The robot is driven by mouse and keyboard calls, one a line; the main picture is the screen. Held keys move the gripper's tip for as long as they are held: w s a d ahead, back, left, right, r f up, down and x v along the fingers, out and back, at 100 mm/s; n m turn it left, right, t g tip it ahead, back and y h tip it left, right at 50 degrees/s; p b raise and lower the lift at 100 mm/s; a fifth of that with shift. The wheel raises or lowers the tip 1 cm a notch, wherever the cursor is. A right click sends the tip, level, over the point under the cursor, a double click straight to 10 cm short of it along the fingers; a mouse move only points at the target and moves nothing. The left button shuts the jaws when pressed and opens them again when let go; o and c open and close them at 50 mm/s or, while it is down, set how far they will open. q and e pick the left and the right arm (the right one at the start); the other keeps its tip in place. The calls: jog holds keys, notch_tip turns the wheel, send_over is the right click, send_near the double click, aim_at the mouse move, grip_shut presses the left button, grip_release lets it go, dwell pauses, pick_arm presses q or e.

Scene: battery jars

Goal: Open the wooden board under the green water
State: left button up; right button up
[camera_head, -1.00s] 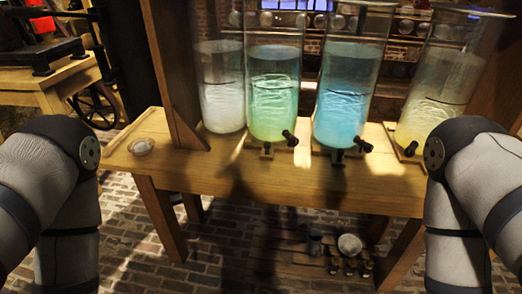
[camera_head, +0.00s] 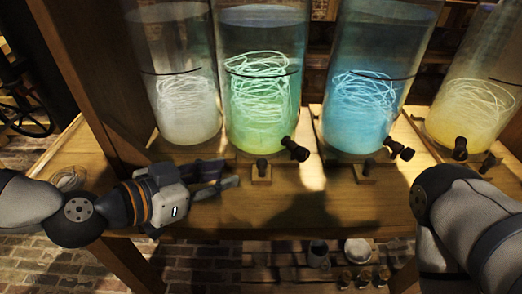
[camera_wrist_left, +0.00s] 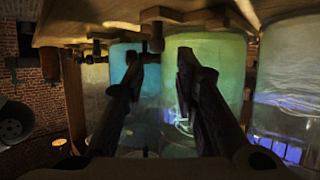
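The glass jar of green water (camera_head: 262,105) stands on the wooden table. A small wooden board (camera_head: 262,180) with a dark knob (camera_head: 261,167) sits at its base. My left gripper (camera_head: 230,173) is just left of this board, fingers apart and empty, pointing right along the table. In the left wrist view, which looks upside down, my open left gripper (camera_wrist_left: 160,72) also shows. The green jar (camera_wrist_left: 215,65) appears behind its right finger, and a dark knob (camera_wrist_left: 157,38) appears between the fingers. Contact with the board is not visible. My right gripper is out of view.
Jars of whitish (camera_head: 185,100), blue (camera_head: 365,100) and yellow (camera_head: 470,105) liquid stand in the same row. A dark spigot (camera_head: 295,149) juts out beside the board. A wooden post (camera_head: 85,70) rises at left. My right arm covers the table's right front.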

aim_at(258, 166)
pick_arm(q)
jog(key=b+x, duration=0.1)
jog(key=x, duration=1)
jog(key=shift+s+d+r+b, duration=0.1)
jog(key=shift+d+b, duration=0.2)
jog(key=shift+w+d, duration=0.15)
jog(key=shift+w, duration=0.1)
pick_arm(e)
jog(key=shift+s+d+f, duration=0.1)
jog(key=shift+s+f, duration=0.75)
jog(key=shift+f, duration=0.05)
pick_arm(q)
jog(key=shift+c, duration=0.2)
grip_shut()
